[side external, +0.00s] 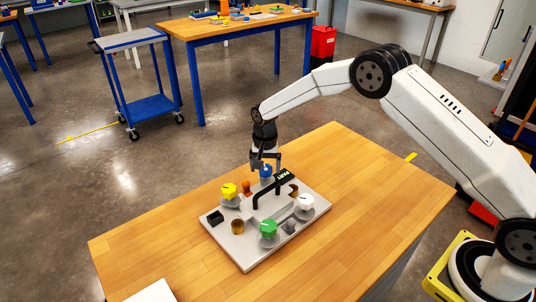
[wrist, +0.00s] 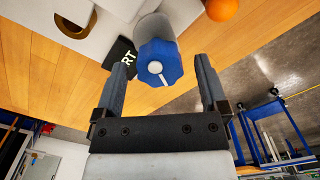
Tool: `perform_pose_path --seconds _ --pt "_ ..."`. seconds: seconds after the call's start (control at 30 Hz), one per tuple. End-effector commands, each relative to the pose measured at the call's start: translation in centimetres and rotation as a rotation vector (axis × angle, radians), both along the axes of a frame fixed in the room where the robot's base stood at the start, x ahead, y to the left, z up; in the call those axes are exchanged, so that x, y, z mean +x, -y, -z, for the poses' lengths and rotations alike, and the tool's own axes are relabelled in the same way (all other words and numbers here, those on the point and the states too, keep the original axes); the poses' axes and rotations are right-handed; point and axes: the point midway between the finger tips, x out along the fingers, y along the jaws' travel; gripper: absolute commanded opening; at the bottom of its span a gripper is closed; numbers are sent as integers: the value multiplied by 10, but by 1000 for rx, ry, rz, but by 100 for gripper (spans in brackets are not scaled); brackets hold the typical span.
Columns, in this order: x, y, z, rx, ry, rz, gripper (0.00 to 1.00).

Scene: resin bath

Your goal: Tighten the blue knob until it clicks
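The blue knob (wrist: 159,64) shows in the wrist view, with a white centre mark and a light cylindrical post behind it. In the side external view the blue knob (side external: 266,171) is at the far side of the grey board (side external: 246,263). My gripper (wrist: 167,72) is open, its two dark fingers apart with the knob between and just beyond their tips. No contact shows. In the side external view my gripper (side external: 265,163) is right above the knob and partly hides it.
The wooden table (side external: 380,200) is clear to the right.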

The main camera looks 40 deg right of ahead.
Motion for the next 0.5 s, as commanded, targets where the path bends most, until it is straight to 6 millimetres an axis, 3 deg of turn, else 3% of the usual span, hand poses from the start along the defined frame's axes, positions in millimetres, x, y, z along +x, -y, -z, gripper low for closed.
perform_pose_path --seconds 0.5 --pt "0 0 -10 0 0 -1 92"
